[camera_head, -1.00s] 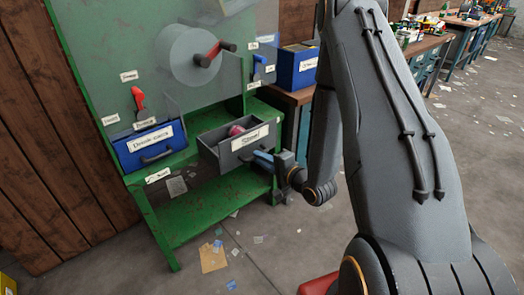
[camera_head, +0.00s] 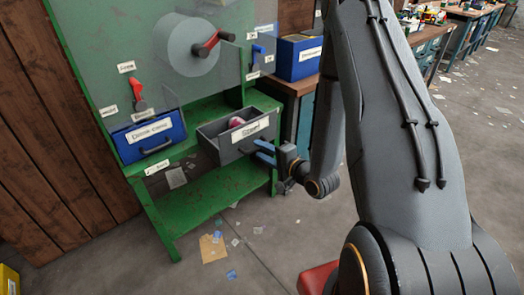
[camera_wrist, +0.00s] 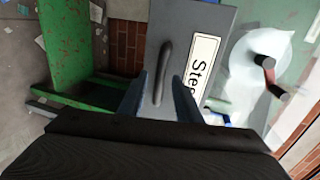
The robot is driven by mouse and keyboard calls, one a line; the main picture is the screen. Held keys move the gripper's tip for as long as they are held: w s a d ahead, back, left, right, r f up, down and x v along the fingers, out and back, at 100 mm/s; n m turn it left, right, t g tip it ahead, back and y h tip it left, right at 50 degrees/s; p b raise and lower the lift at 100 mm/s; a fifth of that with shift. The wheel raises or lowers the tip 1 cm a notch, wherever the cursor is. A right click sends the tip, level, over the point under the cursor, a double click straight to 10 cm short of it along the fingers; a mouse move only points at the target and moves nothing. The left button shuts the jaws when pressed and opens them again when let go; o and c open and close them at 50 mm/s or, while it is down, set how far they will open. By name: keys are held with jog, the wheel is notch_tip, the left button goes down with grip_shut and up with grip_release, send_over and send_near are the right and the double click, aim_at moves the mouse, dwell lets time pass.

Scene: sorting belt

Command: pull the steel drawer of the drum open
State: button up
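The steel drawer (camera_head: 214,144) is grey with a white label and stands out from the green drum machine (camera_head: 217,186). A pinkish round object (camera_head: 237,122) lies inside it. Its front (camera_wrist: 198,25), dark bar handle (camera_wrist: 164,70) and part of the "Steel" label show in the wrist view. My gripper (camera_head: 263,152) is at the drawer's front, its two blue fingers apart. In the wrist view my gripper (camera_wrist: 159,78) has one finger on each side of the handle's lower part. I cannot tell whether the fingers touch the drawer.
A blue labelled drawer (camera_head: 127,149) sits left of the steel one. Red (camera_head: 138,97) and blue (camera_head: 257,54) levers and the drum (camera_head: 188,46) are above. A blue bin (camera_head: 290,67) stands on a bench to the right. Paper scraps litter the floor.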

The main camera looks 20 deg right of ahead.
jog(key=v, duration=0.7)
jog(key=shift+d, duration=0.1)
jog(key=s+a+r+n+g+h, duration=0.2)
jog(key=s+r+n+g, duration=0.4)
jog(key=s, duration=0.3)
jog(key=s+a+r+n+g+h, duration=0.3)
jog(key=s+r+n+g, duration=0.3)
jog(key=s, duration=0.4)
jog(key=shift+r+n+g+h+p, duration=0.3)
jog(key=shift+n+g+h, duration=0.3)
jog(key=shift+g, duration=0.6)
